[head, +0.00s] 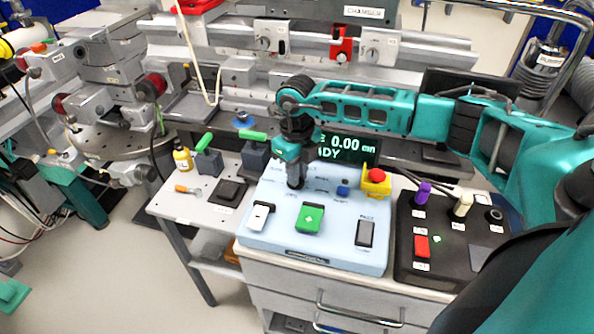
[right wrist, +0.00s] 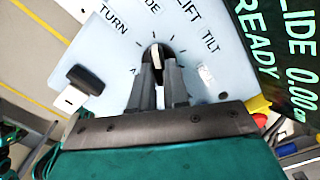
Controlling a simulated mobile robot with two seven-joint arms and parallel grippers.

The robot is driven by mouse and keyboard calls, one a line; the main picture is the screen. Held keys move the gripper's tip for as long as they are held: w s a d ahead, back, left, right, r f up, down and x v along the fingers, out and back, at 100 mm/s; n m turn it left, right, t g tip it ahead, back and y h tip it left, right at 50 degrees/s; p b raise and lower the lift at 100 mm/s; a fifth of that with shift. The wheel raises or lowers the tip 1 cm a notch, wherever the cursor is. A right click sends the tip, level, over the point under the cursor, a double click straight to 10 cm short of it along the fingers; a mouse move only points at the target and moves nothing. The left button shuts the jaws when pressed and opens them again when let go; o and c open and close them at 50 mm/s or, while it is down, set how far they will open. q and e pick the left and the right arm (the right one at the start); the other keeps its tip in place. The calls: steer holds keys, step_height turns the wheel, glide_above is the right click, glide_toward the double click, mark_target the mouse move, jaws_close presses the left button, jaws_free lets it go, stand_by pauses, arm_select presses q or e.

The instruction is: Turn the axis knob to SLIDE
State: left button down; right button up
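The axis knob (right wrist: 157,52) is black with a white pointer line and sits on the pale blue control panel (right wrist: 215,75). In the right wrist view its line points up the picture, to the tick below the partly cut-off label ending in "DE", between TURN and LIFT. My right gripper (right wrist: 160,68) has its two grey fingers on either side of the knob, closed on it. In the head view the right gripper (head: 295,187) comes down onto the panel and hides most of the knob. The display (right wrist: 285,45) reads SLIDE 0.00 and READY. My left gripper is not in view.
A black control box (head: 455,247) stands to the right. Rails and stages fill the back.

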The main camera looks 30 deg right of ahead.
steer(key=o, duration=0.4)
steer(key=shift+o, duration=0.2)
step_height(320, 180, up, 13)
stand_by(0.3)
stand_by(0.5)
